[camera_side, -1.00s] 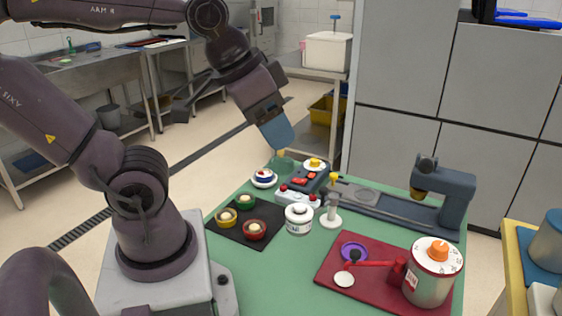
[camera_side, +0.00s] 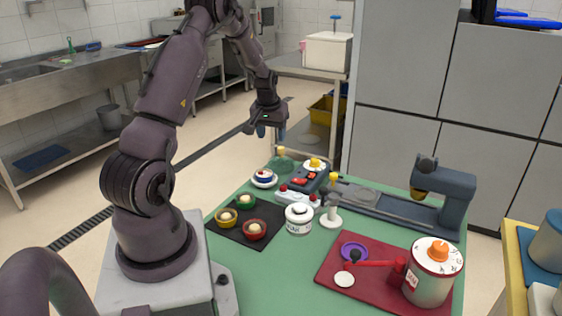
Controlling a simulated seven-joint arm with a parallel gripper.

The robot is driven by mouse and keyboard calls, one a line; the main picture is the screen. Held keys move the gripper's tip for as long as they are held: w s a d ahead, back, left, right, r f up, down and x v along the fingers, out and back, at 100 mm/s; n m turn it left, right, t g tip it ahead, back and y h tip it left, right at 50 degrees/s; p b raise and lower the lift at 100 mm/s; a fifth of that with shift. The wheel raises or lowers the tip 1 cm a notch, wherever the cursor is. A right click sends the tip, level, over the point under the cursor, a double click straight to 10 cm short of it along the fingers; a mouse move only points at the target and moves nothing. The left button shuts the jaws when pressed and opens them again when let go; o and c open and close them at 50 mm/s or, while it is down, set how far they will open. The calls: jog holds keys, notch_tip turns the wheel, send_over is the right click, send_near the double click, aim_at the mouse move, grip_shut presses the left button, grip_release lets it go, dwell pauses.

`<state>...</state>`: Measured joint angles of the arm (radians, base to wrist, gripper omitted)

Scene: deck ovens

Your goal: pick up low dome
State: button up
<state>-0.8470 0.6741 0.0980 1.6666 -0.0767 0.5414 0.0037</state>
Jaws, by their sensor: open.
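What looks like the low dome is a squat, greenish see-through dome (camera_side: 281,165) with a yellow knob, at the far left corner of the green table. A gap shows between the fingertips and the knob. I cannot tell the exact depth between them.
Close to the dome are a plate with a blue-and-white item (camera_side: 264,178) and a dark box with red parts (camera_side: 305,178). A black mat (camera_side: 237,236) bears small bowls. A white jar (camera_side: 299,219), a yellow-topped stand (camera_side: 332,205) and a red tray (camera_side: 330,266) are nearer.

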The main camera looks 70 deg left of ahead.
jog(key=w+a+r+t+y, duration=0.1)
jog(key=w+a, duration=0.2)
jog(key=a, duration=0.1)
send_over(281, 148)
jog(key=s+d, duration=0.1)
jog(key=d, duration=0.1)
notch_tip(281, 148, down, 6)
jog(key=shift+r, duration=0.15)
jog(key=shift+a+x, duration=0.15)
jog(key=shift+x, duration=1.35)
jog(key=shift+a+x, duration=0.1)
jog(key=shift+x, duration=1.45)
jog(key=c, duration=0.9)
